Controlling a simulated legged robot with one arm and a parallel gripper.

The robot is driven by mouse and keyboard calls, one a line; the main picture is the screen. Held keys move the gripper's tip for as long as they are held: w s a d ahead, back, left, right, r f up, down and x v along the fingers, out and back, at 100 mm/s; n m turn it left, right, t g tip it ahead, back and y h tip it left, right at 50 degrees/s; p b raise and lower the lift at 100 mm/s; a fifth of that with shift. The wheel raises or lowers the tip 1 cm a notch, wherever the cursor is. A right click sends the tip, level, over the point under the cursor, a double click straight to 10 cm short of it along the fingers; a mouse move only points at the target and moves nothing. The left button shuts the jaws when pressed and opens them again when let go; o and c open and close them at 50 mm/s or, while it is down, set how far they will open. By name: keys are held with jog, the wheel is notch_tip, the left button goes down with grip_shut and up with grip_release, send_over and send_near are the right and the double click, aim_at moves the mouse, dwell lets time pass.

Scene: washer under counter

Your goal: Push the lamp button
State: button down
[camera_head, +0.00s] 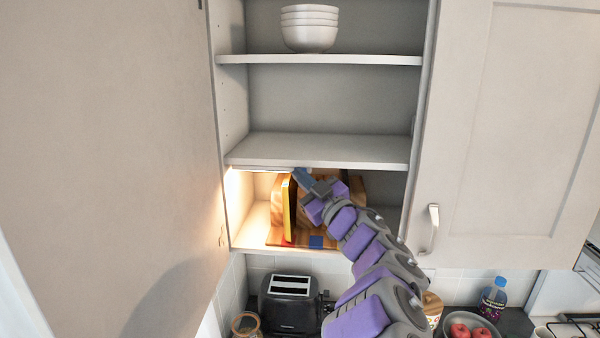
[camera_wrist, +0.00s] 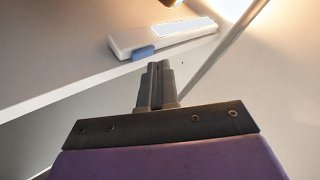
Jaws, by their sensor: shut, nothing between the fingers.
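The lamp (camera_wrist: 165,37) is a slim white bar with a pale strip, fixed under a cabinet shelf. Its blue button (camera_wrist: 143,52) is on the near end in the wrist view. In the head view the lamp (camera_head: 262,168) is a thin bar under the lower shelf, and the button cannot be made out there. My gripper (camera_wrist: 157,66) is shut and empty, its fingertips just below and slightly right of the button in the wrist view. I cannot tell whether they touch it. In the head view my gripper (camera_head: 299,174) is just under the shelf's front edge.
Wooden boards (camera_head: 287,208) stand in the compartment behind my arm. The cabinet door (camera_head: 110,150) is open at left; a closed door (camera_head: 520,130) is at right. White bowls (camera_head: 309,30) sit on the top shelf. A toaster (camera_head: 290,302) stands on the counter below. Warm light glows at the compartment's left wall.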

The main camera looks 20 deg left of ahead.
jog(key=shift+s, duration=0.25)
jog(key=s+d+b, duration=0.1)
jog(key=s, duration=0.4)
jog(key=shift+s+d+b, duration=0.3)
jog(key=shift+s+b, duration=0.05)
jog(key=shift+s, duration=0.05)
dwell(0.4)
